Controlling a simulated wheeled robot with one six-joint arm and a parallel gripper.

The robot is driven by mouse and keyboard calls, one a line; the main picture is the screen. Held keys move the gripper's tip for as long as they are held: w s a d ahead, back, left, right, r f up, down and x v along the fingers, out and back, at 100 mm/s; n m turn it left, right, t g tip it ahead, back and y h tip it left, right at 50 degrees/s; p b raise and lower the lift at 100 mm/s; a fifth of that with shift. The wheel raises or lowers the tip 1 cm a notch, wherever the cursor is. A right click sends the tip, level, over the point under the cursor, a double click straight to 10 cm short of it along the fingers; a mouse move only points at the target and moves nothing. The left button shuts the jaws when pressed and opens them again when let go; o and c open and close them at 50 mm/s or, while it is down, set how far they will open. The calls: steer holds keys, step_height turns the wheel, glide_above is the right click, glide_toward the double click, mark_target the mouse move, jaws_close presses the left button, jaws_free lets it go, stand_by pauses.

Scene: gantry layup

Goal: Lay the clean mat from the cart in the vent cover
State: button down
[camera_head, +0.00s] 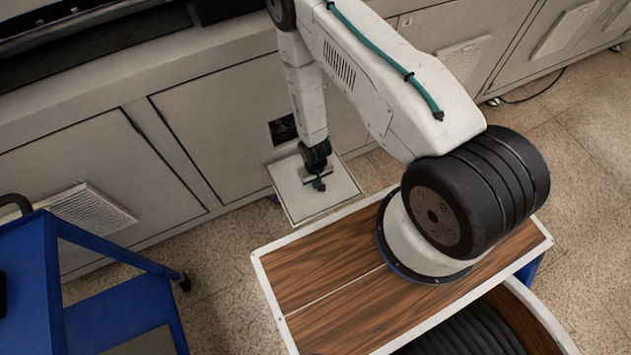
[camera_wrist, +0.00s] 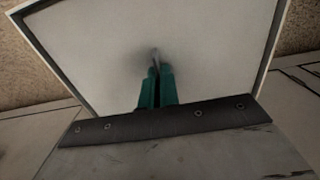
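A square, shallow, pale-rimmed vent cover (camera_head: 341,207) juts out low from the cabinet front, below a dark opening, in the head view. A pale flat sheet, apparently the clean mat (camera_head: 300,203), fills it inside the rim. The sheet also shows in the wrist view (camera_wrist: 210,60), with the cover's rim (camera_wrist: 270,62) around it. My gripper (camera_head: 319,184) points down over the middle of the sheet. Its teal fingers (camera_wrist: 155,72) are close together on a thin grey tab at the sheet's middle. Whether the sheet touches the cover's floor cannot be told.
A blue cart (camera_head: 50,275) stands at the left, with a greyish flat piece (camera_head: 145,343) on its lower shelf. The dark opening (camera_head: 284,130) is in the cabinet front. Louvred vents (camera_head: 90,212) sit elsewhere along the cabinets. Speckled floor lies clear between cart and cover.

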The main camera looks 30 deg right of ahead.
steer(key=c, duration=1.6)
jaws_free()
step_height(320, 180, up, 8)
steer(key=shift+w+f, duration=0.1)
